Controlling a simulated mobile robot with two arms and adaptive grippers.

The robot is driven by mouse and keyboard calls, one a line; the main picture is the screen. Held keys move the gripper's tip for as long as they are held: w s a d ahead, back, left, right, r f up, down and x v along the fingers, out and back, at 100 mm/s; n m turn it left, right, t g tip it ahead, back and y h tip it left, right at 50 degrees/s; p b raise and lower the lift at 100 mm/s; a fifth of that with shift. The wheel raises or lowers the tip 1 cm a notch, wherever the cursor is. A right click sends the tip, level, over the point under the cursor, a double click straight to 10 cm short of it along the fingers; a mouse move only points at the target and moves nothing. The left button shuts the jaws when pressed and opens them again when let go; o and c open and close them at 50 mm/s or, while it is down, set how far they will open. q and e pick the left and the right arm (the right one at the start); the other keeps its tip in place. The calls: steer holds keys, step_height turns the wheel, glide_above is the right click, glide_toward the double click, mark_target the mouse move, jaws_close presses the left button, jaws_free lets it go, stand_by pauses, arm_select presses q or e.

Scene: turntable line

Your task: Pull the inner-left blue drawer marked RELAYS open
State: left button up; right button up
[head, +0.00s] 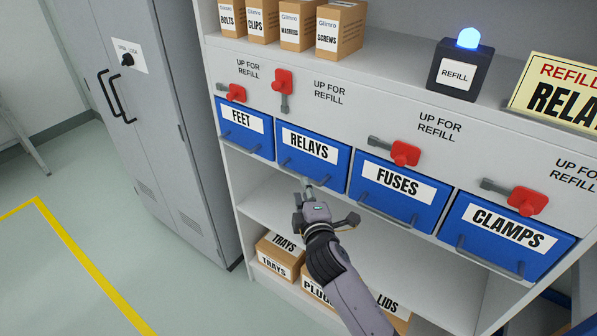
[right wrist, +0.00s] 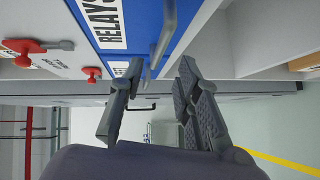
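The blue RELAYS drawer (head: 338,175) is second from the left in the row and looks shut, level with its neighbours. Its grey bar handle, low on its front, is partly hidden by my right gripper (head: 309,186) in the head view. In the right wrist view the drawer (right wrist: 138,15) is at the top, and its handle (right wrist: 166,35) reaches down toward the gap between my fingers. My right gripper (right wrist: 160,75) is open, with a finger on each side of the handle's line; I cannot tell whether they touch it. My left gripper is not in view.
Blue drawers FEET (head: 244,142), FUSES (head: 397,210) and CLAMPS (head: 510,262) flank it. A grey locker (head: 165,170) stands left. Boxes sit on the shelf below.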

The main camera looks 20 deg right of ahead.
mark_target(299, 175)
steer(key=w, duration=0.4)
steer(key=shift+w+d+f+p, duration=0.2)
steer(key=shift+w+d+p, duration=0.1)
steer(key=shift+w, duration=0.1)
steer(key=w, duration=0.2)
steer(key=shift+w+d+f, duration=0.1)
steer(key=shift+w+f, duration=0.2)
steer(key=shift+w, duration=0.15)
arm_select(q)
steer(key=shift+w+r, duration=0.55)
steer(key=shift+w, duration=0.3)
arm_select(e)
steer(key=shift+c, duration=0.3)
jaws_close()
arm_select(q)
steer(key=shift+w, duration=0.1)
